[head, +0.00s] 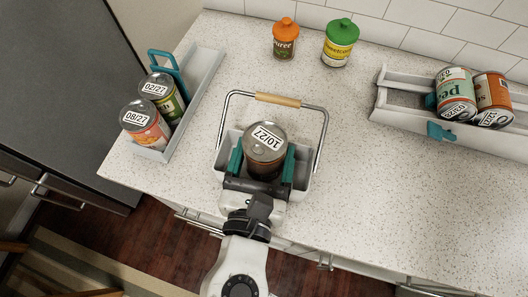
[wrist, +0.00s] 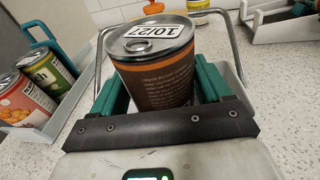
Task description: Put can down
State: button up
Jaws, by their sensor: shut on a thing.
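A brown can (head: 264,161) with an orange stripe and a silver lid labelled 10/27 stands roughly upright between the green fingers of my gripper (head: 262,168). In the wrist view the can (wrist: 156,85) fills the space between the fingers (wrist: 160,92), and the gripper is shut on it. The can is in or just above a white caddy (head: 303,184) with a wire handle and wooden grip. The caddy's handle (wrist: 238,45) also rises behind the can in the wrist view. The can's base is hidden, so I cannot tell whether it touches the caddy floor.
A left tray (head: 205,85) holds two cans, 02/27 (head: 163,95) and 08/27 (head: 146,124). A right rack (head: 395,98) holds two lying cans (head: 456,92). An orange-lidded jar (head: 284,42) and a green-lidded jar (head: 339,45) stand at the back. The counter (head: 400,190) at right front is clear.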

jog(key=shift+f, duration=0.3)
jog(key=shift+f, duration=0.3)
jog(key=o, duration=1.2)
jog(key=shift+s+f, duration=0.1)
jog(key=shift+f, duration=0.15)
jog(key=shift+o, duration=0.2)
jog(key=shift+r, duration=0.55)
jog(key=v, duration=1.2)
jog(key=shift+r, duration=0.35)
